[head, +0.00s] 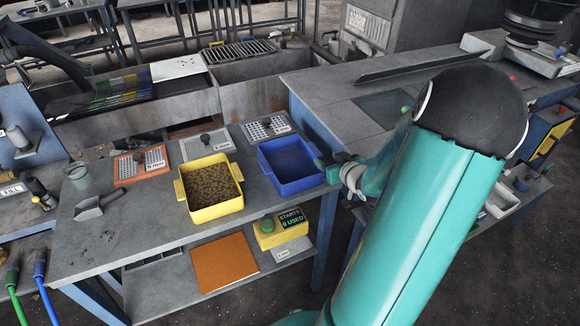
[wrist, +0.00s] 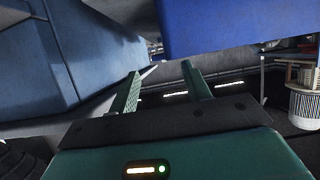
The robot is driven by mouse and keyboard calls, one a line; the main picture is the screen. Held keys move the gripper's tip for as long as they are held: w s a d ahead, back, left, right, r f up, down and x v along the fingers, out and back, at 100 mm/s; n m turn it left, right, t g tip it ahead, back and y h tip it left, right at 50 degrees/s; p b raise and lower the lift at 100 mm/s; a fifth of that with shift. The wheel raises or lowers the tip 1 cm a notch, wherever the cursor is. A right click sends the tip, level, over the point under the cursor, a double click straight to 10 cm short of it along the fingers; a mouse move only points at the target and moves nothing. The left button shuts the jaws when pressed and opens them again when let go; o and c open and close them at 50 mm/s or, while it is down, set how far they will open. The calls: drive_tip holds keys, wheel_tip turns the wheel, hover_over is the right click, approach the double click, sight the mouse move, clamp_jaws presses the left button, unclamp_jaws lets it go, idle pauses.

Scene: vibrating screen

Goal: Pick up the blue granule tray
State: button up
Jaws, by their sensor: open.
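The blue granule tray (head: 290,167) stands on the grey bench in the head view, right of the yellow tray, and looks empty. My gripper (head: 332,165) is at the tray's right side, close to its rim; part of the gripper is hidden by my own arm. In the wrist view my gripper (wrist: 165,82) is open, with its two green fingers apart and nothing between them. A blue surface, likely the tray (wrist: 225,25), fills the upper right, just beyond the right fingertip. I cannot tell whether a finger touches it.
A yellow tray (head: 212,190) full of brown granules stands left of the blue one. Screen plates, including an orange-framed one (head: 142,163), lie behind. A scoop (head: 97,205) lies at the left. A yellow button box (head: 281,228) sits in front.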

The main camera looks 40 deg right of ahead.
sight(319, 155)
drive_tip(key=x, duration=0.5)
drive_tip(key=shift+w, duration=0.25)
clamp_jaws()
